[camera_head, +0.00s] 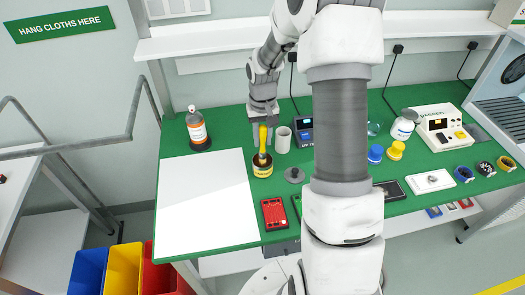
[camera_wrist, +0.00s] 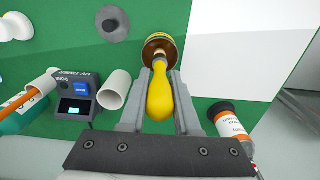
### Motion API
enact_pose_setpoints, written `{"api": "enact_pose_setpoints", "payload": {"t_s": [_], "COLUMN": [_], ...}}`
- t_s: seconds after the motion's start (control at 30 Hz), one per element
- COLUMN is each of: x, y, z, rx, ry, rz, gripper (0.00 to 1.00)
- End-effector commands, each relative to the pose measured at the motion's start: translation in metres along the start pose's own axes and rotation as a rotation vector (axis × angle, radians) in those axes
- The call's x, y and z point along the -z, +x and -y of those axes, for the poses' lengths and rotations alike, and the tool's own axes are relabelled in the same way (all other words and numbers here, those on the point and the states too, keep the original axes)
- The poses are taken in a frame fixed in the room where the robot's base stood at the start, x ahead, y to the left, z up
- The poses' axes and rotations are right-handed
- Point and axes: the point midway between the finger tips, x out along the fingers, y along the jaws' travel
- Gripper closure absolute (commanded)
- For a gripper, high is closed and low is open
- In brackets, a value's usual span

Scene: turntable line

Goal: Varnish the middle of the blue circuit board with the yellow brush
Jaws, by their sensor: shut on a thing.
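My gripper (camera_head: 263,122) is shut on the yellow brush (camera_head: 263,139), which it holds upright by the handle. The brush (camera_wrist: 160,97) also shows between the fingers in the wrist view. The brush's lower end is at the mouth of a dark pot with a yellow label (camera_head: 263,169); the pot (camera_wrist: 152,40) also shows in the wrist view. I cannot tell how deep the bristles sit. A red board (camera_head: 274,213) lies in front of the pot, with a green board (camera_head: 296,203) partly hidden by my arm. I see no blue circuit board; my arm hides part of the bench.
A white sheet (camera_head: 205,205) covers the bench's left part. An orange-and-white bottle (camera_head: 198,130) stands behind it. A white cup (camera_head: 283,140), a UV timer (camera_wrist: 76,97) and a grey disc (camera_head: 294,175) are close to the pot.

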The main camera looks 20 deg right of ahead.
Motion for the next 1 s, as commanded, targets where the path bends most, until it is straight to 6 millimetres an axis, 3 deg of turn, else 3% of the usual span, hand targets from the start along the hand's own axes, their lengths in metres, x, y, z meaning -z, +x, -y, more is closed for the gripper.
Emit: {"api": "enact_pose_setpoints", "payload": {"t_s": [0.7,1.0], "x": [0.000,0.000], "y": [-0.060,-0.062], "z": [0.000,0.000], "rx": [0.000,0.000], "ry": [0.000,0.000], "rz": [-0.001,0.000], "gripper": [1.00,1.00]}}
